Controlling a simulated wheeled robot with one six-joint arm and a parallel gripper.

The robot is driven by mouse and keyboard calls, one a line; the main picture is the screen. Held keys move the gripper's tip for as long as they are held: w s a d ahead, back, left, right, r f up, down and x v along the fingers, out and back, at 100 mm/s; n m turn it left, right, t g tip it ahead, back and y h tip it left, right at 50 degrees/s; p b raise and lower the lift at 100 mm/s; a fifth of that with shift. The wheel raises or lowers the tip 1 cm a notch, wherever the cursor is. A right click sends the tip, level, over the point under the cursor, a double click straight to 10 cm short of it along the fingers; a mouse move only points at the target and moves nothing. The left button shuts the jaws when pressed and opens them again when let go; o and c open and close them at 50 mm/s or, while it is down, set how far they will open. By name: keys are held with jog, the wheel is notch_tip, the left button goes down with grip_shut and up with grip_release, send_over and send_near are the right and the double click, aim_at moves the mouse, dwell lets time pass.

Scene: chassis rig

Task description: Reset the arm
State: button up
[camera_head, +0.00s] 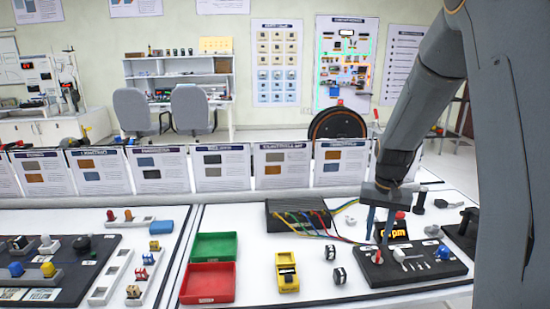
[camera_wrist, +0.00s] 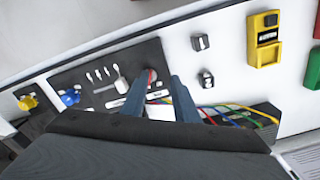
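My gripper (camera_head: 377,245) hangs pointing down over the back left part of a black control panel (camera_head: 425,270) at the right of the table. It also shows in the wrist view (camera_wrist: 160,80). Its two blue-grey fingers are apart, with no object held between them. A red-tipped control (camera_wrist: 152,75) on the panel shows near the fingertips in the wrist view; I cannot tell whether a finger touches it. The panel carries a white knob (camera_head: 399,255), small white toggles and a blue knob (camera_head: 443,252).
A black box (camera_head: 290,212) with coloured wires lies left of my gripper. A yellow meter (camera_head: 287,272), two small dark cylinders (camera_head: 339,275), a green tray (camera_head: 214,246) and a red tray (camera_head: 208,284) lie further left. Upright cards (camera_head: 283,166) line the table's back.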

jog(key=s+a+r+n, duration=0.1)
jog(key=s+a+n, duration=0.1)
jog(key=s+a, duration=0.4)
jog(key=s+a+r+n, duration=0.1)
jog(key=s+a, duration=0.6)
jog(key=s, duration=0.7)
jog(key=shift+a+n+t, duration=0.3)
jog(key=shift+n, duration=0.6)
